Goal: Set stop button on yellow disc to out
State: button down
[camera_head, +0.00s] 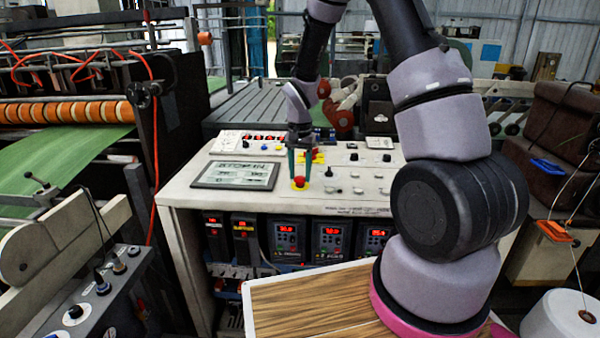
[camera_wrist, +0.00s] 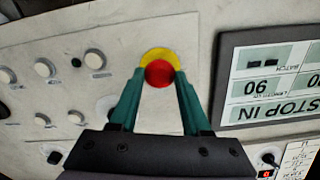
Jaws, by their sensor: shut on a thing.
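The red stop button (camera_wrist: 158,74) sits on its yellow disc (camera_wrist: 162,53) on the light panel of the control desk. In the head view the red button (camera_head: 299,181) and the yellow disc (camera_head: 299,187) show near the panel's front edge. My gripper (camera_wrist: 158,78) points down at the panel with its two green fingers on either side of the red button, shut on it. In the head view my gripper (camera_head: 299,172) reaches down over the button. The display (camera_wrist: 275,85) beside it reads "STOP IN"; it also shows in the head view (camera_head: 236,175).
White knobs (camera_wrist: 43,68) stand on the panel near the button. Yellow controls (camera_head: 318,157) lie just behind my gripper. Lit red-digit drive units (camera_head: 286,236) sit under the desk top. A wood-grain surface (camera_head: 310,305) is in front.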

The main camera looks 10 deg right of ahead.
aim_at(300, 177)
jog(key=shift+r, duration=0.55)
jog(key=shift+c, duration=1.7)
grip_release()
notch_tip(300, 177, up, 11)
jog(key=shift+f, duration=0.1)
jog(key=s+d+r+t+y, duration=0.1)
jog(key=s+d+r+t, duration=0.1)
jog(key=s+r, duration=0.45)
jog(key=s+d+r+t, duration=0.2)
jog(key=s+r, duration=0.2)
jog(key=r, duration=0.5)
jog(key=s+d+r+n+t+y, duration=0.1)
jog(key=s+r, duration=0.4)
jog(key=s, duration=0.7)
jog(key=shift+s+d+n+t, duration=0.15)
jog(key=shift+s+n+t, duration=0.3)
jog(key=shift+t, duration=0.65)
